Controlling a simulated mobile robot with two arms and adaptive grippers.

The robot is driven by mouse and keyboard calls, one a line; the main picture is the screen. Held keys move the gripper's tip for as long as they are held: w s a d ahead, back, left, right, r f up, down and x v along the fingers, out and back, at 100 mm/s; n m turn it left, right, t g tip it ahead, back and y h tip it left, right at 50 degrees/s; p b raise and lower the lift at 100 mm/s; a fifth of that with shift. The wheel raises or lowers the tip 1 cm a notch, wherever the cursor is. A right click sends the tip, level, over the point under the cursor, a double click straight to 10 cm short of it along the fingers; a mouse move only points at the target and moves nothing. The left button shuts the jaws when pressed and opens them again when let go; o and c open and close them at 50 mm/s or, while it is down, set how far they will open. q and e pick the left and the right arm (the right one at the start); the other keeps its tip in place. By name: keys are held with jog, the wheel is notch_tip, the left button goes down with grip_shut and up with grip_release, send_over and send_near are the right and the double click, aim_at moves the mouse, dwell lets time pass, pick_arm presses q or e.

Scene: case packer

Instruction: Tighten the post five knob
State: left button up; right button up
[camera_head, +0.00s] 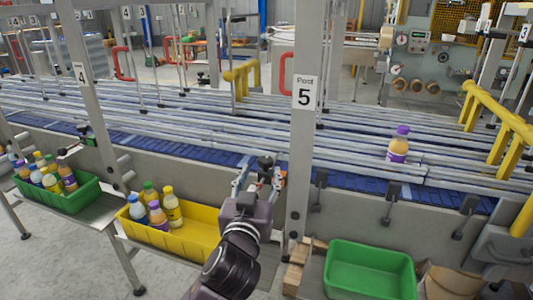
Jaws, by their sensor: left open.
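The grey upright with the "Post 5" sign (305,92) stands at the middle of the head view, in front of the conveyor. A small black knob (265,162) shows just left of this post, at the conveyor's near edge. My left gripper (261,181) reaches up from the bottom middle. Its fingers are apart, one on each side of the space just below the knob. I cannot tell whether they touch the knob. The knob's lower part and mount are partly hidden by the gripper. My right gripper is not in view.
A yellow crate (190,240) with several bottles lies left of my arm, and an empty green crate (370,268) right of it. A purple-capped bottle (398,148) stands on the conveyor. Black clamps (393,190) and yellow rails (497,118) line the right side.

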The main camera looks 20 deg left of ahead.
aim_at(264, 163)
pick_arm(q)
jog(key=w+p, duration=0.1)
jog(key=w, duration=0.1)
jog(key=w+p, duration=0.1)
jog(key=w, duration=0.1)
jog(key=w+p, duration=0.1)
jog(key=w, duration=0.1)
jog(key=shift+w+a+r, duration=0.15)
jog(key=shift+w+a, duration=0.2)
jog(key=shift+a, duration=0.05)
jog(key=shift+w, duration=0.35)
jog(key=c, duration=1.2)
jog(key=shift+o, duration=0.2)
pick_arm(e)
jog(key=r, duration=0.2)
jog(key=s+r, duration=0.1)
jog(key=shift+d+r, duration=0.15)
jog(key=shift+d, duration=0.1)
